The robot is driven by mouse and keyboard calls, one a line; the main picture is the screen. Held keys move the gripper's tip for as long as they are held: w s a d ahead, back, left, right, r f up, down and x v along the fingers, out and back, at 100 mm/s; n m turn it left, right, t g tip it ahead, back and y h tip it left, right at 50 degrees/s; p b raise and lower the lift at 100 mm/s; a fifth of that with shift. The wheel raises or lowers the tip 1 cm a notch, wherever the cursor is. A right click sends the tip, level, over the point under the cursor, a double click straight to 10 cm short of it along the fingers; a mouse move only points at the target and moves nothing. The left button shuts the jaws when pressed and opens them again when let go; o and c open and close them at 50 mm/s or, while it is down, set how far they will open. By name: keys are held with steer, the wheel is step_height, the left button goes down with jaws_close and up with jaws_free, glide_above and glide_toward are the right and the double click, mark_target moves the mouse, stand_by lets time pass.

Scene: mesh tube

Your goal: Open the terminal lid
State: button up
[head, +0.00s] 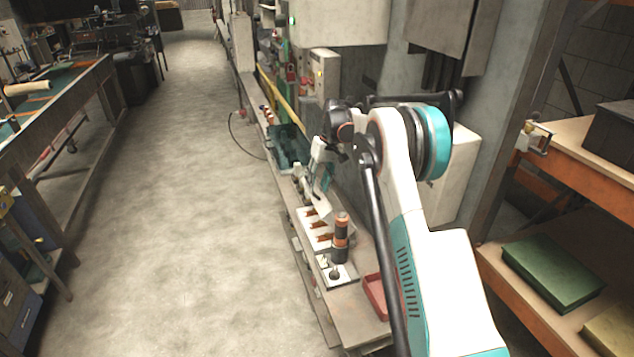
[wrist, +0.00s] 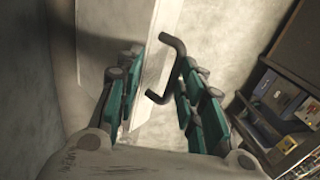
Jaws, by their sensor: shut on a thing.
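In the wrist view, a pale flat panel (wrist: 152,60), which looks like the terminal lid, stands out with one edge towards me. A dark U-shaped handle (wrist: 180,62) sticks out from its right side. My gripper (wrist: 160,98) has its teal and grey fingers on either side of the lid edge and handle, shut on the handle. The exact contact is hard to see. In the head view, a white cabinet (head: 460,170) stands partly behind my raised arm. I cannot make out the lid or the grip clearly there.
In the head view, a long bench (head: 352,318) with tools and a red tray (head: 376,291) runs beside my arm. An orange-edged shelf (head: 505,275) with a green box (head: 553,272) stands at right. The concrete aisle (head: 190,220) at left is clear.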

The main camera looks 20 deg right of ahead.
steer(key=shift+s+d, duration=0.1)
steer(key=shift+d, duration=0.3)
steer(key=v, duration=1.2)
steer(key=shift+a, duration=0.3)
